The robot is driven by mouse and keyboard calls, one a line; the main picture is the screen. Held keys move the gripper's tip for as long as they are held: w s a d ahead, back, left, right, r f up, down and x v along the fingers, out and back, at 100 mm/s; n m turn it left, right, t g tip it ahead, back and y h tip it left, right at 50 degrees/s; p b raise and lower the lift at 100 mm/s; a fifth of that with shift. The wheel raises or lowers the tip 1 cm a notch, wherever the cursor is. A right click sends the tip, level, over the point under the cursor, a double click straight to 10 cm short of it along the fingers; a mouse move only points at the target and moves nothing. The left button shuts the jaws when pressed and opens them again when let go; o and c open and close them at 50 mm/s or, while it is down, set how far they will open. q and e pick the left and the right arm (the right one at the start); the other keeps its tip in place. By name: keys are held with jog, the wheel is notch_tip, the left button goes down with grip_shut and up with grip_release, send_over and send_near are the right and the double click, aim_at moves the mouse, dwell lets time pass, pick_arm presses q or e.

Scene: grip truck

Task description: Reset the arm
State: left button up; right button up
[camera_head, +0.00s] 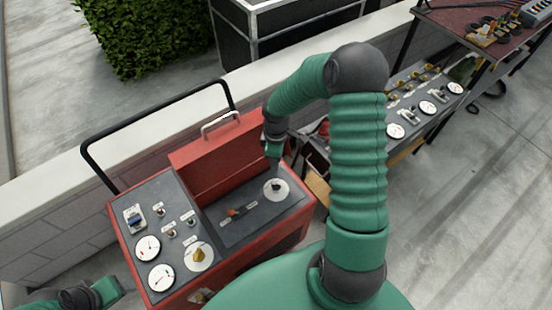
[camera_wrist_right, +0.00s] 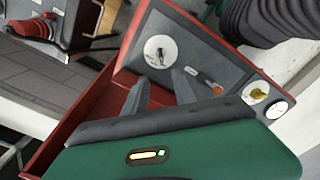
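My right arm (camera_head: 358,170) rises from the lower right, bends at the top and reaches down over the red cart (camera_head: 228,160). My right gripper (camera_head: 274,163) hangs just above a white round dial with a dark knob (camera_head: 277,188). In the right wrist view the two grey fingers of the gripper (camera_wrist_right: 161,80) stand apart with nothing between them. The dial (camera_wrist_right: 160,48) is just beyond the fingertips, apart from them as far as I can tell. Part of my left arm (camera_head: 82,296) shows at the lower left; its gripper is not visible.
The cart's panel carries gauges (camera_head: 148,248), a yellow knob (camera_head: 199,256) and a small orange-and-black switch (camera_head: 235,211). A black handrail (camera_head: 150,125) and a low wall (camera_head: 60,178) stand behind. A second panel (camera_head: 428,105) and a table (camera_head: 480,20) are at the right.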

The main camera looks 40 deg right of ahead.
dwell(0.4)
pick_arm(q)
jog(key=shift+a+f, duration=0.1)
jog(key=shift+a, duration=0.15)
pick_arm(e)
jog(key=s+a+r+m+t, duration=0.1)
jog(key=s+a+r+m, duration=0.2)
jog(key=a, duration=0.5)
jog(key=s+a+r+m+t, duration=0.1)
jog(key=s+a+r+m, duration=0.3)
jog(key=a+r, duration=0.4)
jog(key=shift+s+a+t, duration=0.3)
jog(key=shift+s+a, duration=0.2)
jog(key=shift+s, duration=0.1)
pick_arm(q)
jog(key=shift+d, duration=0.1)
pick_arm(e)
jog(key=shift+d, duration=0.1)
